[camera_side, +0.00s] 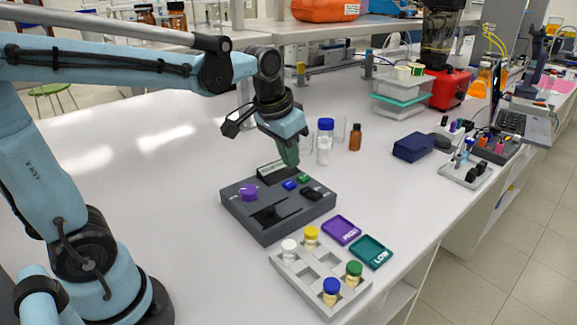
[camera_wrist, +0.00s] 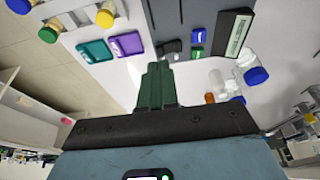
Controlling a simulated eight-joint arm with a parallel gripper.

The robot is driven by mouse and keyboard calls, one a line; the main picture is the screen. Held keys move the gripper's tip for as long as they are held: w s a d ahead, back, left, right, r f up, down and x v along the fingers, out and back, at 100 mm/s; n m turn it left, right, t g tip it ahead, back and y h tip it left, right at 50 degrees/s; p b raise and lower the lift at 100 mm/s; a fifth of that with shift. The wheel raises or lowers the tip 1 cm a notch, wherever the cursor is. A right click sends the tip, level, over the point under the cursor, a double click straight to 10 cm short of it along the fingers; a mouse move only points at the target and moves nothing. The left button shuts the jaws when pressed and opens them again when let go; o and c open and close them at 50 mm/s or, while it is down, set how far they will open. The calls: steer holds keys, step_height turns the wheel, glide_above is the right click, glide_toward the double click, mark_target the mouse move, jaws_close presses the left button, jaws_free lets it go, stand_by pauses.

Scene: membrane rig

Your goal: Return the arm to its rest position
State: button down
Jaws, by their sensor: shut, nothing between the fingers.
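My gripper (camera_side: 291,162) is shut and empty, with its green fingers pointing down just above the back edge of the dark grey rig (camera_side: 262,237), near its display. In the wrist view my gripper (camera_wrist: 155,68) also shows shut, with the rig (camera_wrist: 168,18) beyond the fingertips. The rig carries a purple knob (camera_side: 249,193), a blue button (camera_side: 289,184), a green button (camera_side: 303,177) and a black sliding part. I cannot tell whether the fingertips touch the rig.
A grey rack (camera_side: 318,294) holds several capped vials in front. Purple (camera_side: 341,230) and teal (camera_side: 371,252) trays lie beside it. A blue-capped bottle (camera_side: 325,130), glass beakers and a brown bottle (camera_side: 355,138) stand close behind my gripper. The table's left side is clear.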

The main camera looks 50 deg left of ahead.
steer(key=s+d+f+t, duration=0.2)
steer(key=s+f+t, duration=0.1)
steer(key=s, duration=0.5)
steer(key=shift+s+t, duration=0.15)
steer(key=shift+t, duration=0.25)
